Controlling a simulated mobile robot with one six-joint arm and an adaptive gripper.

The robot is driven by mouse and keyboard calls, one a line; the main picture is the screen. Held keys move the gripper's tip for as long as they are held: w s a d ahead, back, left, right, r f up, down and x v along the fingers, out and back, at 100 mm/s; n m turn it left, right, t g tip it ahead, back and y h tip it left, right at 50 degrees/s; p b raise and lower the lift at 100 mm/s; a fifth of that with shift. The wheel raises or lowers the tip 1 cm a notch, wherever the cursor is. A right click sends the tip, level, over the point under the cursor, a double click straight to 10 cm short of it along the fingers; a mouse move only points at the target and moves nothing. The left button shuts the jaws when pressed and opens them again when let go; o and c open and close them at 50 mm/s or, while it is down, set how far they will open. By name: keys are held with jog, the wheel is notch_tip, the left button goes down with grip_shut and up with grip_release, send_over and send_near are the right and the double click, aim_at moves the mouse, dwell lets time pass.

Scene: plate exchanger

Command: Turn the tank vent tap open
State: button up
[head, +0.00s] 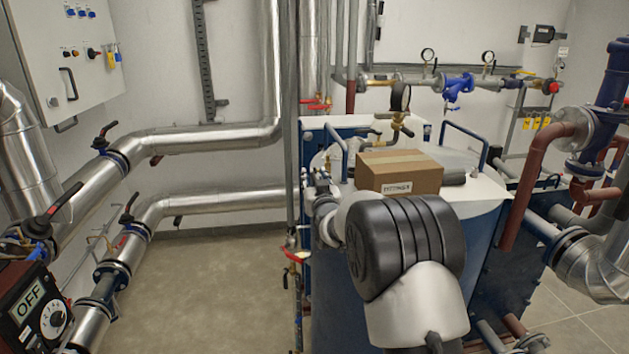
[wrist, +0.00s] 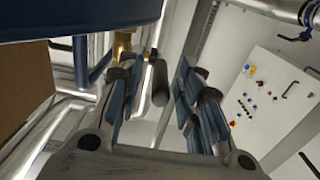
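The tank (head: 480,185) has a pale rounded top and dark blue sides, and stands right of centre in the head view. Brass fittings (head: 397,122) rise from its top under a round gauge, with a dark lever, likely the vent tap (head: 368,131), beside them. In the wrist view, a brass fitting (wrist: 122,46) shows beyond the left finger, and a dark rounded bar (wrist: 160,84), which looks like a tap handle, lies between the fingers. My gripper (wrist: 165,78) is open around that bar, with a gap on the right. In the head view my gripper (head: 319,184) is small and partly hidden behind my wrist.
A cardboard box (head: 398,172) sits on the tank top, close to my arm. Blue rails (head: 465,142) rise at the tank's edges. Silver pipes (head: 205,138) with black-levered valves run along the left wall. Open floor (head: 210,275) lies left of the tank.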

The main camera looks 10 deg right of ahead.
jog(key=shift+c, duration=0.3)
grip_shut()
dwell(0.3)
